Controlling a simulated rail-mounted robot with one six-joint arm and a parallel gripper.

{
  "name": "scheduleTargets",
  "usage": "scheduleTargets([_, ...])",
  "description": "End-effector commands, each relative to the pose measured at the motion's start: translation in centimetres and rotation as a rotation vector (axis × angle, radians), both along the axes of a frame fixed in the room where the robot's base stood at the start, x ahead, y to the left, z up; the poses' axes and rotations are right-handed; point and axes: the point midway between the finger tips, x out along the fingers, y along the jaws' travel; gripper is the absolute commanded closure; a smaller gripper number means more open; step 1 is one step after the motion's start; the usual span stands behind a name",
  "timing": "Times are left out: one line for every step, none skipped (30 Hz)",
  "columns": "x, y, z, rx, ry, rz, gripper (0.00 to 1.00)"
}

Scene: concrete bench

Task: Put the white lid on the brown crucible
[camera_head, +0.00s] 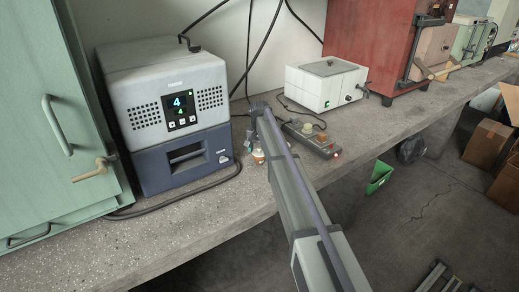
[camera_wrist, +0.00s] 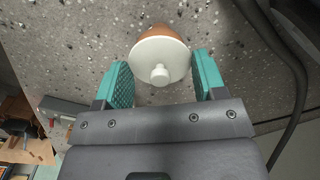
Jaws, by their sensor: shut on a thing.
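The white lid (camera_wrist: 160,58), a round disc with a small knob, is between the teal fingers of my gripper (camera_wrist: 164,72) in the wrist view. My gripper is shut on the lid. The brown crucible (camera_wrist: 162,31) shows just past the lid's upper edge, and the lid hides most of it. I cannot tell whether the lid rests on the crucible or is held just above it. In the head view the crucible (camera_head: 258,156) is a small brown and white shape on the bench beside my gripper (camera_head: 260,146), partly hidden by my arm.
The concrete bench (camera_head: 215,212) has a blue-grey furnace (camera_head: 165,105) on the left. A control box (camera_head: 312,139) with a red lamp lies right of my arm, and a white hotplate-like box (camera_head: 325,84) stands behind. A dark cable (camera_wrist: 292,55) runs at the wrist view's right.

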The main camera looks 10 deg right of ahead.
Motion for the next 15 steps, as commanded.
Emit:
scheduleTargets([0.0, 0.0, -0.23, 0.0, 0.0, 0.0, 0.58])
scheduleTargets([0.01, 0.0, -0.3, 0.0, 0.0, 0.0, 0.58])
scheduleTargets([0.01, 0.0, -0.39, 0.0, 0.0, 0.0, 0.58])
scheduleTargets([0.01, 0.0, -0.45, 0.0, 0.0, 0.0, 0.58])
scheduleTargets([0.01, 0.0, -0.52, 0.0, 0.0, 0.0, 0.58])
scheduleTargets([0.01, 0.0, -0.61, 0.0, 0.0, 0.0, 0.58])
scheduleTargets([0.01, 0.0, -0.67, 0.0, 0.0, 0.0, 0.58])
scheduleTargets([0.0, 0.0, -0.64, 0.0, 0.0, 0.0, 0.35])
scheduleTargets([0.0, 0.0, -0.56, 0.0, 0.0, 0.0, 0.31])
scheduleTargets([0.0, 0.0, -0.55, 0.0, 0.0, 0.0, 0.28])
scheduleTargets([0.01, 0.0, -0.55, 0.0, 0.0, 0.0, 0.25])
scheduleTargets([0.01, 0.0, -0.55, 0.0, 0.0, 0.0, 0.22])
scheduleTargets([0.01, 0.0, -0.54, 0.0, 0.0, 0.0, 0.19])
scheduleTargets([0.01, 0.0, -0.54, 0.0, 0.0, 0.0, 0.16])
scheduleTargets([0.01, 0.0, -0.54, 0.0, 0.0, 0.0, 0.12])
